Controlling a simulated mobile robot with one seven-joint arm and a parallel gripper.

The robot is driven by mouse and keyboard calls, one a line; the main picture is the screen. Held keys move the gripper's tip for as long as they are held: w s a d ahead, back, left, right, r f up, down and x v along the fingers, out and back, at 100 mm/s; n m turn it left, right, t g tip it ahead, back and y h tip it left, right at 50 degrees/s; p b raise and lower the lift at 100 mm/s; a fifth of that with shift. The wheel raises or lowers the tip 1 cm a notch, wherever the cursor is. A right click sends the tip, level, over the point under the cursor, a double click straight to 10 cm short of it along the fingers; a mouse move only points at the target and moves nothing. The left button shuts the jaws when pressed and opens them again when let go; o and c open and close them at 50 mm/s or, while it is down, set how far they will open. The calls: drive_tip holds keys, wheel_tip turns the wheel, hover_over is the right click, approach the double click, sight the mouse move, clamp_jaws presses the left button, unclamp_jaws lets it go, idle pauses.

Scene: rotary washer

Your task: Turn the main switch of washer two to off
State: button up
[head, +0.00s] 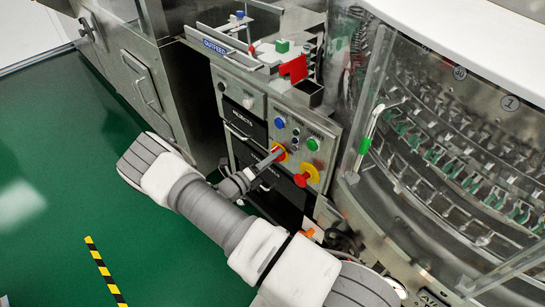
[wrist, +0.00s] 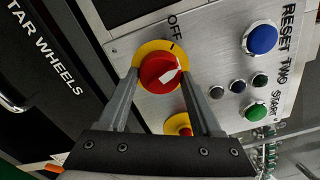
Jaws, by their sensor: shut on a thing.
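The main switch is a red rotary knob (wrist: 158,72) on a yellow ring, on a grey panel lettered "TWO", "RESET" and "START" in the wrist view. A white pointer on the knob leans up and to the right in the picture. The word "OFF" stands above the ring, with a small black mark on the ring below it. My gripper (wrist: 158,80) has one finger on each side of the knob and is shut on it. In the head view my gripper (head: 268,160) reaches the switch (head: 280,152) from the left and partly hides it.
A red and yellow push button (head: 308,174) sits below the switch, close to my gripper. Blue (head: 280,122) and green (head: 313,144) buttons are above it. The glazed washer drum (head: 450,150) stands right; open green floor (head: 50,180) lies left.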

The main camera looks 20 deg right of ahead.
drive_tip(key=n, duration=0.4)
drive_tip(key=shift+n+p, duration=0.35)
drive_tip(key=shift+n, duration=0.05)
idle(0.4)
drive_tip(key=o, duration=1.4)
drive_tip(key=shift+c, duration=0.2)
drive_tip(key=shift+s+a, duration=0.1)
drive_tip(key=shift+a, duration=0.05)
drive_tip(key=p+v, duration=0.1)
drive_tip(key=v, duration=1.6)
